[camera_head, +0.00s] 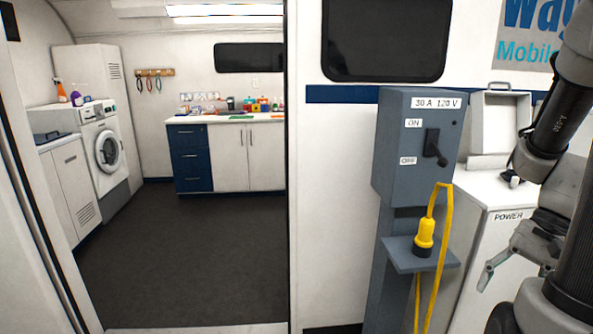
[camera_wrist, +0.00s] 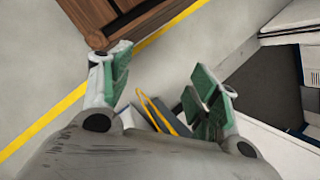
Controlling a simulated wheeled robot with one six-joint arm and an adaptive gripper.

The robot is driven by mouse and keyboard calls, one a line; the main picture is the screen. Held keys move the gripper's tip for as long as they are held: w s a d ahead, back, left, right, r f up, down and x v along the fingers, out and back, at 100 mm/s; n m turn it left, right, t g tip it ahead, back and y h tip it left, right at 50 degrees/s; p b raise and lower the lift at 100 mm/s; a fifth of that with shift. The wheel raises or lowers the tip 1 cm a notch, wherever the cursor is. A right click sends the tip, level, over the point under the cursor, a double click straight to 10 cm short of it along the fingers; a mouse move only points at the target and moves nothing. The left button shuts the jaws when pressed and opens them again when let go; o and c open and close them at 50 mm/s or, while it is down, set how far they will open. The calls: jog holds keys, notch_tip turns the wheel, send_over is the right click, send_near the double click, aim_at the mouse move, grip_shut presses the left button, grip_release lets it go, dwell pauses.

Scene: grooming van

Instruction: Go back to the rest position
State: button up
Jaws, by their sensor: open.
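My gripper (camera_head: 500,265) is at the right of the head view, in front of the white cabinet marked POWER and to the right of the grey power box's shelf. In the wrist view its two green-padded fingers (camera_wrist: 158,88) are spread apart with nothing between the pads. My dark arm comes down along the right edge of the head view and hides part of the cabinet. The gripper touches nothing that I can see.
A doorway with open dark floor (camera_head: 190,260) lies left. A wooden crate (camera_wrist: 115,22) shows in the wrist view.

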jog(key=a+r+n+t+h, duration=0.2)
jog(key=a+r+n+t, duration=0.1)
jog(key=r, duration=0.4)
jog(key=w+a+r+n+t+h, duration=0.1)
jog(key=a+r+n+t+h, duration=0.1)
jog(key=r+n, duration=0.4)
jog(key=shift+a+r+n+t+h, duration=0.3)
jog(key=shift+a+r+t+h, duration=0.15)
jog(key=shift+r, duration=0.5)
jog(key=shift+w, duration=0.1)
